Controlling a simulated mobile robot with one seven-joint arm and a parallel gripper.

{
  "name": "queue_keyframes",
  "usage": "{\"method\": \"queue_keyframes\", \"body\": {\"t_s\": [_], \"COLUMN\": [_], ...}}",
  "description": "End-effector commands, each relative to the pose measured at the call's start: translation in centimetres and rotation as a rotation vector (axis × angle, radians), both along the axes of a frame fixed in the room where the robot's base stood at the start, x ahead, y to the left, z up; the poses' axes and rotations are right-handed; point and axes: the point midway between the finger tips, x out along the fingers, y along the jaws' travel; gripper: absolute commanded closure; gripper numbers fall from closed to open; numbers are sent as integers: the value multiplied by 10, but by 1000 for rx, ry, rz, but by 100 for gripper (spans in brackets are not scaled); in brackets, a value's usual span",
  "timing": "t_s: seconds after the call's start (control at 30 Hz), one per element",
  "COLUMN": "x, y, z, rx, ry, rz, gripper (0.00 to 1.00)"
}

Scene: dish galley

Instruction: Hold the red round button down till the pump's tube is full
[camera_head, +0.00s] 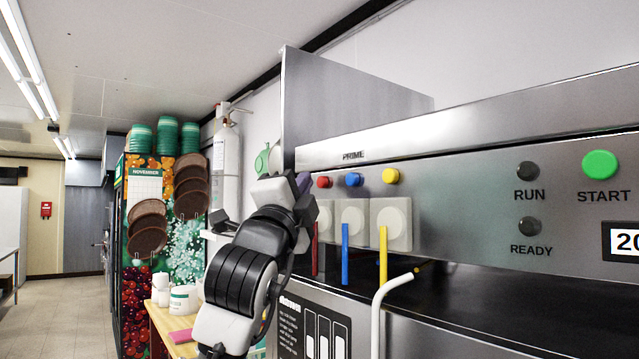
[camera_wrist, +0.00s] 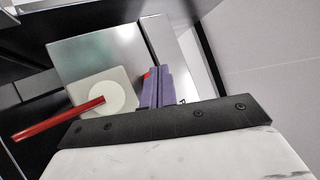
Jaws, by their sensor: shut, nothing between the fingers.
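The red round button (camera_head: 323,182) sits at the left of a row on the steel panel, under the word PRIME. Only a red sliver of it (camera_wrist: 147,75) shows beside the purple fingertips in the wrist view. My gripper (camera_head: 303,182) is shut and empty, its tips at the panel close to the left of the red button; it also shows in the wrist view (camera_wrist: 156,86). I cannot tell whether the tips touch or press the button. The red tube (camera_head: 315,252) hangs from the left pump (camera_head: 322,216); the tube (camera_wrist: 60,122) looks red along its visible length.
A blue button (camera_head: 353,179) and a yellow button (camera_head: 390,176) sit to the right, above pumps with a blue tube (camera_head: 345,254) and a yellow tube (camera_head: 383,253). A green START button (camera_head: 599,164) is farther right. A pale bent pipe (camera_head: 378,310) stands in front.

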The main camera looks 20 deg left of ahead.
Motion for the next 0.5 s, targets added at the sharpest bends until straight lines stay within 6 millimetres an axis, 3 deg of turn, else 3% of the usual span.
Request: {"method": "queue_keyframes", "body": {"t_s": [0.23, 0.5], "x": [-3, -24], "y": [3, 20], "z": [0, 0], "rx": [0, 0], "ry": [-1, 0], "rz": [1, 4], "gripper": [100, 100]}}
